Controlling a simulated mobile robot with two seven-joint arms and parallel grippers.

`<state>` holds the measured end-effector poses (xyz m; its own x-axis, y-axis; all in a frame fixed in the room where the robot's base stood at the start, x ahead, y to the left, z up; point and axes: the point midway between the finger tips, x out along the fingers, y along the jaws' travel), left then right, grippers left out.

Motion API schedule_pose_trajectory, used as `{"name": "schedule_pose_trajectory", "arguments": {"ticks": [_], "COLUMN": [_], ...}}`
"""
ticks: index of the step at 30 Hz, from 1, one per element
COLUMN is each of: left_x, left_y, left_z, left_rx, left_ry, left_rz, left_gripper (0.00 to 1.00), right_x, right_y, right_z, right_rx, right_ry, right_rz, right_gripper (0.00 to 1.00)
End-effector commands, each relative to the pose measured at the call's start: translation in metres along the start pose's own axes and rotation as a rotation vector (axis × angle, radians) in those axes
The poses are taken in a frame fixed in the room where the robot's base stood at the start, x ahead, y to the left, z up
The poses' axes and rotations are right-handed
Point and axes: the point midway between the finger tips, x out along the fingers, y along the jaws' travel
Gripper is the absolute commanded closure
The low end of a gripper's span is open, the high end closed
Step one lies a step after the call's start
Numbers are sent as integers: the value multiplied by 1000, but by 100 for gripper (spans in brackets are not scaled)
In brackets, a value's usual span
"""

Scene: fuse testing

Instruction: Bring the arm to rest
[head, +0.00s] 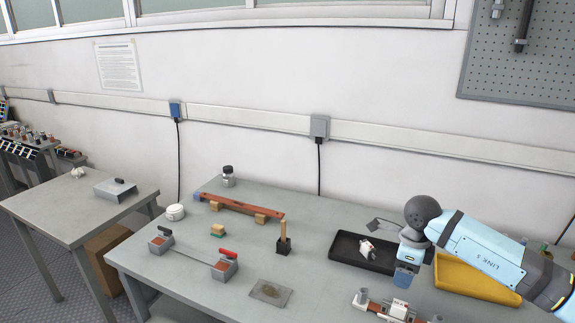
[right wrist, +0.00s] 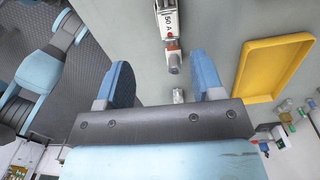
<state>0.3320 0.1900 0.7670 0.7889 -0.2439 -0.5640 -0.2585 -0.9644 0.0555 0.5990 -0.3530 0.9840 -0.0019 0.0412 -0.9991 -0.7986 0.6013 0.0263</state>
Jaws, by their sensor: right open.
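My right gripper (head: 403,278) hangs over the right part of the workbench (head: 335,285), just right of the black tray. In the right wrist view its two blue fingers (right wrist: 162,78) stand wide apart with nothing held between them. A fuse marked 50 A (right wrist: 168,20) is beyond the fingertips in that view, in line with the gap. In the head view a fuse fitting (head: 388,308) sits at the front edge of the picture, below the gripper. My left gripper is not in view.
A black tray (head: 343,259) holds a small white part (head: 368,248). A yellow tray (head: 470,284) lies right of the gripper, partly behind my arm. Two terminal blocks, a wooden-based bar (head: 240,207) and a grey plate (head: 270,293) stand to the left. A side table (head: 75,213) is farther left.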

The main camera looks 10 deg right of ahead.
Motion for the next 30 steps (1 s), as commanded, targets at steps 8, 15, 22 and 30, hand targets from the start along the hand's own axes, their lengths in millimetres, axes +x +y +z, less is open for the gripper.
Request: {"name": "schedule_pose_trajectory", "arguments": {"ticks": [8, 15, 22, 30], "left_x": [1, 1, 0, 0], "left_y": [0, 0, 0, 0], "left_z": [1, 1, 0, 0], "left_rx": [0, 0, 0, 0], "left_ry": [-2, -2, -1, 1], "left_rz": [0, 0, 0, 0], "left_gripper": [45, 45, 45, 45], "right_x": [57, 36, 49, 152], "right_y": [137, 242, 236, 246], "right_z": [81, 134, 112, 29], "right_rx": [49, 544, 1422, -2312], "right_ry": [-459, -985, -1218, 925], "right_rz": [475, 1139, 1636, -1659], "right_gripper": [39, 39, 39, 39]}}
